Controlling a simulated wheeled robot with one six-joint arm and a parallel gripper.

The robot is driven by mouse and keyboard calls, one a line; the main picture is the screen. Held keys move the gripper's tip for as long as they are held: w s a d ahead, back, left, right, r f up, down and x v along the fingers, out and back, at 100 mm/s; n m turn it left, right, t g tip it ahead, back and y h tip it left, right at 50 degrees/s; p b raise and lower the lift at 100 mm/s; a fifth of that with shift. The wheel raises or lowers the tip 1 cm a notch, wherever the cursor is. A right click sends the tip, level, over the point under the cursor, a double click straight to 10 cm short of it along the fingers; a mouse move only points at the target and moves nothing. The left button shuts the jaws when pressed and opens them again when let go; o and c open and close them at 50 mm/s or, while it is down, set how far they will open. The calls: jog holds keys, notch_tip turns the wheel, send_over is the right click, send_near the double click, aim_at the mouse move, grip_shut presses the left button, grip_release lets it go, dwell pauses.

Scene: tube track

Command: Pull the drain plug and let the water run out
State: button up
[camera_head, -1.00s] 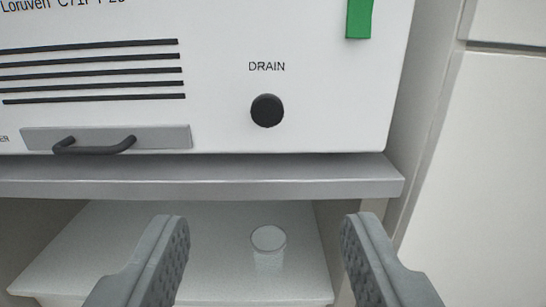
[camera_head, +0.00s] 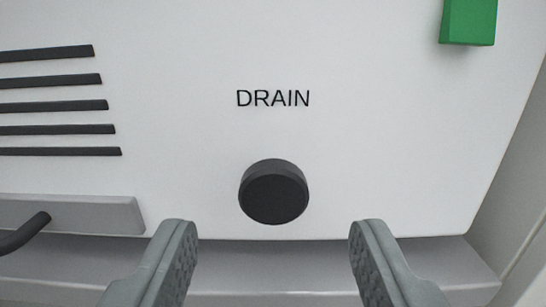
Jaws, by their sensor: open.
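The drain plug (camera_head: 273,192) is a round black knob on the white front panel (camera_head: 200,185), below the word DRAIN. It sits in the panel, and no water shows around it. My gripper (camera_head: 272,232) is open and empty. Its two grey fingers are spread to the left and right of the plug in the picture, with their tips a little lower than it. Neither finger touches the plug.
A grey drawer front (camera_head: 85,214) with a dark handle (camera_head: 25,234) is at lower left. Black vent slots (camera_head: 55,104) are above it. A green block (camera_head: 468,22) is at upper right. A grey shelf edge (camera_head: 300,250) runs below the panel.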

aim_at(273, 196)
jog(key=shift+w, duration=1.75)
jog(key=shift+c, duration=0.4)
